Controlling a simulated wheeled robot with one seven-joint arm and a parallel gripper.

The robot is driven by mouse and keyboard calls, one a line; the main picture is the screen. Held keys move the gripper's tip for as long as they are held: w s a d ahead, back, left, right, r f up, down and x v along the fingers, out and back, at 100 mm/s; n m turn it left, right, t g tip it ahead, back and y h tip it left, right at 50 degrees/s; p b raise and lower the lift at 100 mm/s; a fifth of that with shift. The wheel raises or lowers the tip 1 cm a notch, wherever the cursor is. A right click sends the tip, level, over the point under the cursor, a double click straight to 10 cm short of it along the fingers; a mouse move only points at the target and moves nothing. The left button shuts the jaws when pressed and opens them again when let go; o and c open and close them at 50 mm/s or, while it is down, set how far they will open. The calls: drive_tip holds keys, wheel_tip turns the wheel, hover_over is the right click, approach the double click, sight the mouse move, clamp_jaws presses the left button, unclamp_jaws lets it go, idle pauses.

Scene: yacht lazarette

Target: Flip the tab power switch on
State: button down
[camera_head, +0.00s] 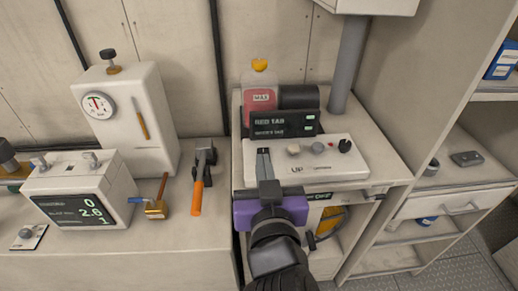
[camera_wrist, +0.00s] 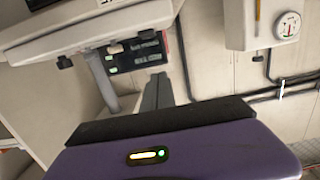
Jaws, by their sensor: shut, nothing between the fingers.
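A white control panel (camera_head: 320,170) marked "UP" lies on the bench, with small pale knobs (camera_head: 293,149), a small red part (camera_head: 330,145) and a black knob (camera_head: 345,146). Which of these is the tab power switch I cannot tell. Behind it stands a dark display (camera_head: 283,122) reading "RED TAB"; it also shows in the wrist view (camera_wrist: 135,52). My gripper (camera_head: 264,153) is shut and empty, its fingers over the panel's left end; whether they touch it I cannot tell. In the wrist view the gripper (camera_wrist: 158,78) points toward the display. A label reading "OFF" (camera_head: 319,196) is partly hidden beside my purple wrist.
A grey post (camera_head: 348,65) rises behind the panel. To the left are an orange-handled tool (camera_head: 198,195), a brass padlock-like piece (camera_head: 156,209) and a white meter box (camera_head: 85,190). Shelves stand right.

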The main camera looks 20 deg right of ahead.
drive_tip(key=p, duration=0.2)
hover_over(259, 150)
drive_tip(key=v, duration=0.3)
drive_tip(key=shift+s+f, duration=0.1)
drive_tip(key=shift+f, duration=0.4)
drive_tip(key=f, duration=0.1)
drive_tip(key=w+f, duration=0.1)
drive_tip(key=f, duration=0.1)
drive_tip(key=shift+d+f, duration=0.1)
drive_tip(key=shift+f, duration=0.55)
